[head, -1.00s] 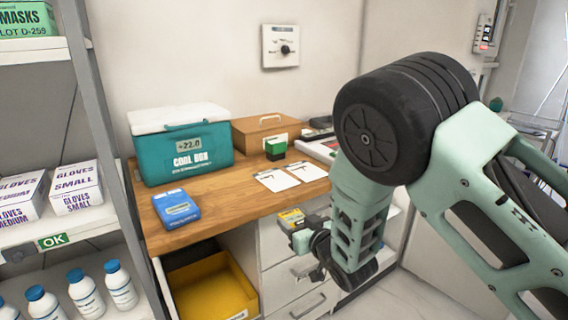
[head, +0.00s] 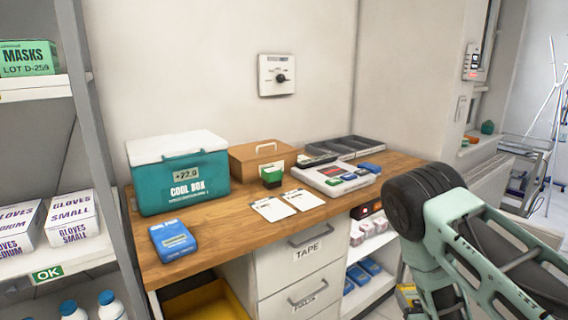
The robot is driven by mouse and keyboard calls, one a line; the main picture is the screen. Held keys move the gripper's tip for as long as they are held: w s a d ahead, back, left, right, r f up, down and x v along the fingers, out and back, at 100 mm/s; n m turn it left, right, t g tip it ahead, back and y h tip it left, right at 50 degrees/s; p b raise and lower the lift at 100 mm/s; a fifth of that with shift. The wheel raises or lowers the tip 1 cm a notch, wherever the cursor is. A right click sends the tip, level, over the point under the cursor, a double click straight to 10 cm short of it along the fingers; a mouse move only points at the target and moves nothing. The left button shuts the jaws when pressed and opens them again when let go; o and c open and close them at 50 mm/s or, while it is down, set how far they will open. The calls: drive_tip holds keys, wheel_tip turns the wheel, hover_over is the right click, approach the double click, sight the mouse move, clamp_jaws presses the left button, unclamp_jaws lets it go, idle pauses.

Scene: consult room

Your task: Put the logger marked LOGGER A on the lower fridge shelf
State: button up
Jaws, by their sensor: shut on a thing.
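My gripper (head: 413,308) is at the bottom edge of the head view, mostly cut off and hidden by my arm. It is shut on a small yellow and grey device (head: 404,294), which looks like a logger. The device is partly cut off by the frame and its marking cannot be read, so I cannot tell whether it is LOGGER A. It is held low, in front of the open shelves at the right of the desk. No fridge or fridge shelf can be made out in this view.
A wooden desk (head: 225,231) bears a teal cool box (head: 178,183), a blue device (head: 173,240), a wooden box (head: 253,163), papers and trays. Drawers (head: 295,262) stand below. Metal shelving (head: 82,120) is at the left and a radiator (head: 490,179) at the right.

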drive_tip(key=shift+a, duration=0.1)
drive_tip(key=w+a+r+n+y+b, duration=0.1)
drive_tip(key=w+a+r+n+y, duration=0.2)
drive_tip(key=a, duration=0.6)
drive_tip(key=w+a+r+y+b, duration=0.15)
drive_tip(key=w+a, duration=0.25)
drive_tip(key=a, duration=0.5)
drive_tip(key=a+r+n+g+y, duration=0.1)
drive_tip(key=a+r+n+y, duration=0.1)
drive_tip(key=a, duration=0.6)
drive_tip(key=a+r+n+g+y, duration=0.1)
drive_tip(key=a+r+y, duration=0.1)
drive_tip(key=a+r, duration=0.3)
drive_tip(key=a, duration=0.4)
drive_tip(key=shift+s+a+n+g, duration=0.2)
drive_tip(key=shift+a+n+g, duration=0.1)
drive_tip(key=shift+n+g, duration=0.1)
drive_tip(key=shift+w+r+y, duration=0.1)
drive_tip(key=shift+y, duration=0.15)
